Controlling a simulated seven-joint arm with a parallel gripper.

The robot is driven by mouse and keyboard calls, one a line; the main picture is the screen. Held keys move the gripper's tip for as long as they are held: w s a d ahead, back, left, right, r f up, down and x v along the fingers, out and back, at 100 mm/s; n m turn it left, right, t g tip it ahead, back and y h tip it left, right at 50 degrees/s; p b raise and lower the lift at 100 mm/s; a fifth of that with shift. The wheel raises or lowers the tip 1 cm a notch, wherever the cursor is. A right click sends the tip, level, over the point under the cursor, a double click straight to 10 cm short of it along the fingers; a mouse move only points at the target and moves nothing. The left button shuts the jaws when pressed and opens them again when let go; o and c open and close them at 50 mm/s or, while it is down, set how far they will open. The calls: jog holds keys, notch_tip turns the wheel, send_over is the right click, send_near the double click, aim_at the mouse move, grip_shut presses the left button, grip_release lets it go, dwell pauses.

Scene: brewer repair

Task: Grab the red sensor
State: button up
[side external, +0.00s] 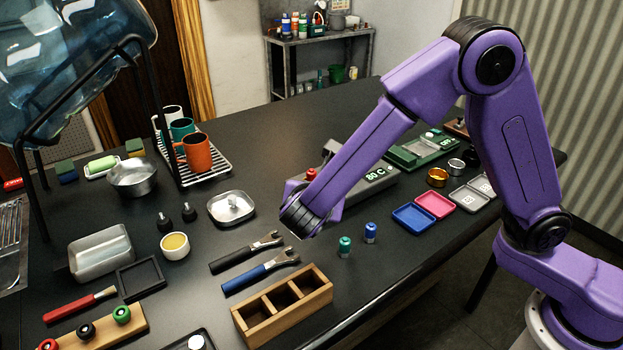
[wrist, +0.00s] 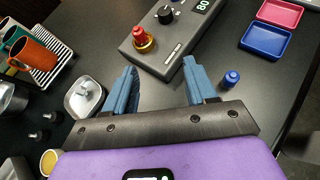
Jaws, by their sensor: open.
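The red sensor (wrist: 140,36) stands in a gold-coloured seat on the grey device (wrist: 180,25) with a lit display. In the side external view the red sensor (side external: 311,173) shows just behind the end of my arm, and the device (side external: 376,189) is partly hidden by the arm. My gripper (wrist: 160,68) is open, with two blue fingers pointing toward the device. Nothing is between the fingers, and the red sensor is beyond their tips. In the side external view the fingers are hidden.
A blue sensor (side external: 370,232) and a teal sensor (side external: 345,246) stand on the table near a wooden box (side external: 283,307). Two wrenches (side external: 260,271) lie left of them. A blue tray (side external: 414,217) and a pink tray (side external: 435,204) lie right of the device.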

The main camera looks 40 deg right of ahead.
jog(key=w+a+n+t, duration=0.1)
jog(key=w+a+n, duration=0.1)
send_near(311, 172)
jog(key=shift+t, duration=0.3)
jog(key=x, duration=0.4)
jog(key=f+x, duration=0.1)
jog(key=x, duration=0.1)
jog(key=shift+w+f, duration=0.15)
jog(key=shift+d+r+x, duration=0.15)
jog(key=shift+x, duration=1.15)
jog(key=shift+d+r+x, duration=0.15)
jog(key=shift+x, duration=1.15)
grip_shut()
